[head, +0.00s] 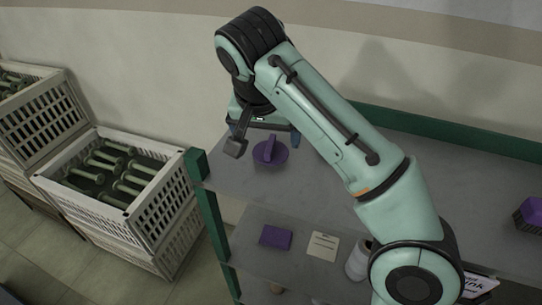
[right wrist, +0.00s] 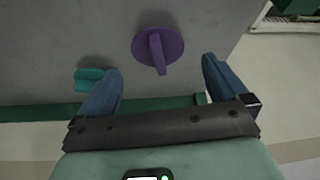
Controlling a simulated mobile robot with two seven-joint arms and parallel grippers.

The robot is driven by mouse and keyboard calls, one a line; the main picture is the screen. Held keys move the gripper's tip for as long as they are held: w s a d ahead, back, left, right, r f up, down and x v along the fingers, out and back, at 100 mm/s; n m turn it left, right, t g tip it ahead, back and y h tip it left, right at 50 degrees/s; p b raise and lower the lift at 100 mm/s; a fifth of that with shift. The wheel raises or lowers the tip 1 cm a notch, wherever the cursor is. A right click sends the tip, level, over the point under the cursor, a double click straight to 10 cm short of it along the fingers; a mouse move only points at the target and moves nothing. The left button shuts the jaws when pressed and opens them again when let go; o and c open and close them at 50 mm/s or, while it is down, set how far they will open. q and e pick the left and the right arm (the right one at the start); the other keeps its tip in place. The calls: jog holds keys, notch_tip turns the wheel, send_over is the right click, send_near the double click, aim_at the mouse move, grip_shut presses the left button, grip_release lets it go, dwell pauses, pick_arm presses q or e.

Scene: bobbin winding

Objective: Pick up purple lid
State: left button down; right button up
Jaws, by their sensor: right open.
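The purple lid (head: 270,151) is a round disc with a raised bar handle. It lies on the grey top shelf (head: 325,190) near its left end. My right gripper (head: 265,135) is above and just behind the lid in the head view. In the right wrist view the lid (right wrist: 158,48) is beyond the fingertips, roughly between their lines. My right gripper (right wrist: 160,80) is open and empty, with its blue fingers apart and not touching the lid. My left gripper is not in view.
A small teal piece (right wrist: 90,79) lies near the left finger. White crates (head: 120,185) with green bobbins stand left of the shelf. A purple block (head: 276,237) and a card (head: 323,246) are on the lower shelf. A purple object (head: 530,215) is at far right.

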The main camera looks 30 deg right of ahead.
aim_at(270, 143)
jog(key=shift+w+d+f, duration=0.1)
jog(key=shift+w+f, duration=0.1)
jog(key=shift+f, duration=0.05)
jog(key=b+x, duration=0.1)
jog(key=x, duration=0.3)
jog(key=shift+d+f+b, duration=0.3)
jog(key=shift+b, duration=0.1)
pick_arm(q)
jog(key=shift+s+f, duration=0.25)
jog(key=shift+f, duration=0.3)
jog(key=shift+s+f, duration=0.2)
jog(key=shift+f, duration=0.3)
pick_arm(e)
jog(key=shift+w, duration=0.1)
jog(key=c, duration=0.9)
